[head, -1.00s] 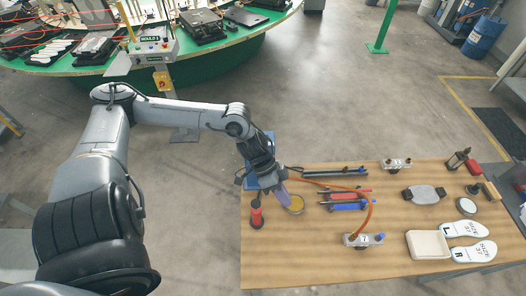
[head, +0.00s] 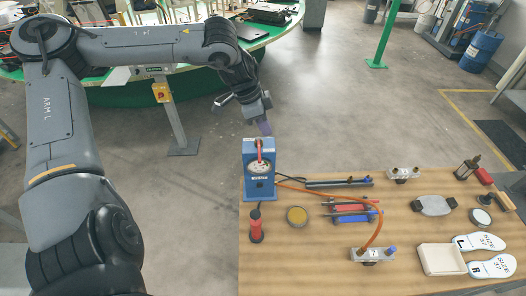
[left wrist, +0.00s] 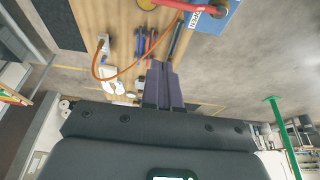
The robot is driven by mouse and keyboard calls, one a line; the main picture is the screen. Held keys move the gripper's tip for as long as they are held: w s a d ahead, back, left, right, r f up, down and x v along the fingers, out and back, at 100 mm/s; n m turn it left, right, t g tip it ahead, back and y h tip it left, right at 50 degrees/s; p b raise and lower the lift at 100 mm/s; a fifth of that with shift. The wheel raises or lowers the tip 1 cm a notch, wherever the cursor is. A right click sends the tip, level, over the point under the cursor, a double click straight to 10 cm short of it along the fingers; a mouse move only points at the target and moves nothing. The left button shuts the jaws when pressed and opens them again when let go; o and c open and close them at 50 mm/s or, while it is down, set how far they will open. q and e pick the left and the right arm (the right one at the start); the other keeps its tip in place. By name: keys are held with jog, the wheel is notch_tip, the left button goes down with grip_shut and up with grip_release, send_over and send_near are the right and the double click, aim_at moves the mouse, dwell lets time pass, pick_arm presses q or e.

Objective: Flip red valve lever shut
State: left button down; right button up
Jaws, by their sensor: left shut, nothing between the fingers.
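A blue valve box (head: 250,183) with a round dial stands at the back left corner of the table. Its red lever (head: 260,149) points upward on the front of the box. In the left wrist view the red lever (left wrist: 172,5) and blue box (left wrist: 226,18) show at the top edge, with a label reading OPEN, partly cut off. My left gripper (head: 265,129) is just above and behind the box in the head view, apart from the lever. Its purple fingers (left wrist: 163,84) are shut and empty. My right gripper is out of view.
A white tray (head: 441,260) and insoles lie right. The front left of the table is clear.

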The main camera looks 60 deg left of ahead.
aim_at(259, 150)
pick_arm(q)
jog(key=shift+f, duration=0.1)
notch_tip(259, 150, down, 10)
jog(key=p, duration=0.3)
jog(key=shift+s, duration=0.2)
dwell(0.9)
jog(key=shift+s+a, duration=0.1)
dwell(0.4)
